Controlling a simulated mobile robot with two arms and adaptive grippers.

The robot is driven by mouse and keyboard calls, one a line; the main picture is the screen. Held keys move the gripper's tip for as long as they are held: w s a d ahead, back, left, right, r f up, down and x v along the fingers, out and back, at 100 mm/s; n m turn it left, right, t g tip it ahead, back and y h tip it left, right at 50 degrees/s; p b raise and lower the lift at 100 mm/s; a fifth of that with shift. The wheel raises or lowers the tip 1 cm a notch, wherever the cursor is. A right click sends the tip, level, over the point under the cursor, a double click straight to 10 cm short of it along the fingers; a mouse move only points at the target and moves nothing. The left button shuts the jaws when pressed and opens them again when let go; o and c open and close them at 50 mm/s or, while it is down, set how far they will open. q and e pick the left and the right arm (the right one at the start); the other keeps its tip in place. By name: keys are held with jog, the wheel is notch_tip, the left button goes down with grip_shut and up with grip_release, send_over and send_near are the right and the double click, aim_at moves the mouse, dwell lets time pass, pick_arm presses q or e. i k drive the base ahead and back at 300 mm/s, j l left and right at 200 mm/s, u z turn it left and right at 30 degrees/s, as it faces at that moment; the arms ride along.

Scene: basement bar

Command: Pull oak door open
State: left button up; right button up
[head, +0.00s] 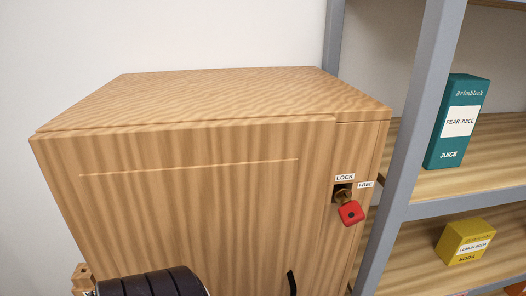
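The oak door (200,210) is the broad front panel of a wooden cabinet (230,92). It looks shut, with a thin pale line across its upper part.
A grey metal shelf post (412,150) stands close to the cabinet's right side. Its shelves hold a teal pear juice carton (447,150) and a yellow lemon soda box (465,241). A plain wall is behind.

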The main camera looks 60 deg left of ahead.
aim_at(239, 204)
jog(key=u, duration=2.15)
